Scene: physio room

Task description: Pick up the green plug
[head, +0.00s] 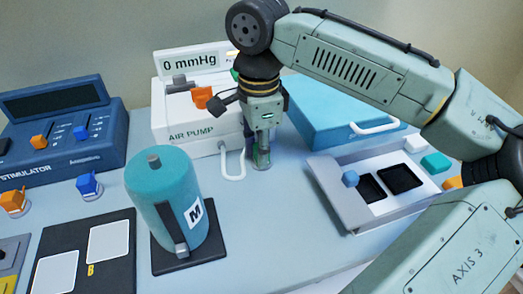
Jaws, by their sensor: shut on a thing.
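My gripper (262,161) points down at the table in front of the white air pump, just right of the pump's white tube. It is shut on a small greenish thing, which I take to be the green plug (262,149). The fingers cover most of it, so its shape is hard to tell. I cannot tell whether its lower end touches the table.
The air pump (189,135) stands behind, a teal cuff (160,192) on a dark pad (215,258) in front left. A blue stimulator (60,155) is at left, with orange (14,201) and blue (88,186) plugs before it. A grey tray (335,200) is right.

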